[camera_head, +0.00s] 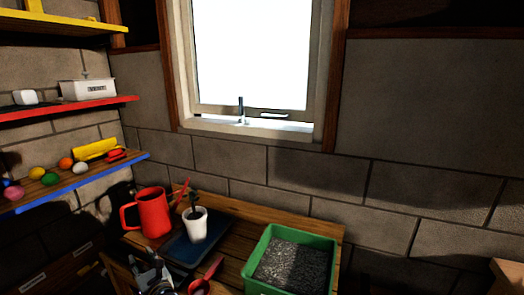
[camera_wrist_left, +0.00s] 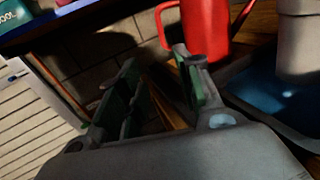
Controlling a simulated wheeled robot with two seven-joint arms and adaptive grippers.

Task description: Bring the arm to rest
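My left gripper (camera_head: 152,272) is low in the head view, at the front left edge of the wooden table (camera_head: 318,228). The left wrist view shows its two green-padded fingers (camera_wrist_left: 157,70) apart, with nothing between them. The red pitcher (camera_head: 154,212) stands on the table beyond the gripper and also shows in the wrist view (camera_wrist_left: 206,25). My right gripper is in neither view.
A white cup (camera_head: 196,228) stands on a dark blue tray (camera_head: 182,250). A red scoop-like tool (camera_head: 208,277) lies near the gripper. A green bin (camera_head: 252,270) of dark grains stands at right. A blue-edged shelf (camera_head: 95,178) with several small coloured items is at left.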

